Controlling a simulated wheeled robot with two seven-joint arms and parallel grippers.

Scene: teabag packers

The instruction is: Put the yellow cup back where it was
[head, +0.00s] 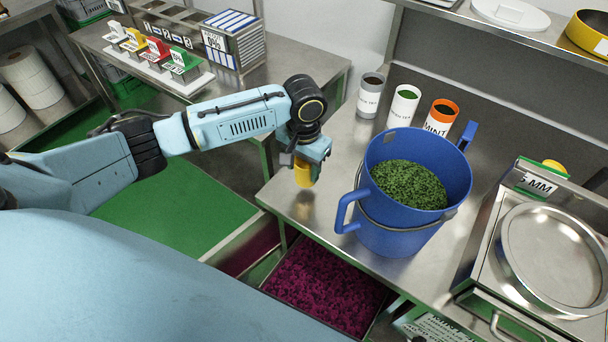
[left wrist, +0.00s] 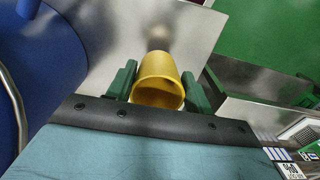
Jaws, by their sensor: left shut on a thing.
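The yellow cup (head: 303,174) is held by my left gripper (head: 306,160) near the left end of the steel counter (head: 311,212), left of the blue bucket. In the left wrist view the yellow cup (left wrist: 160,82) sits between the two green fingers of my left gripper (left wrist: 160,88), its open mouth toward the camera. The gripper is shut on it. My right gripper is not in view.
A blue bucket (head: 385,225) of green leaves stands just right of the cup. Three labelled canisters (head: 403,107) stand behind it. A sieve machine (head: 555,262) is at the right. A bin of purple material (head: 325,288) is below the counter's front edge.

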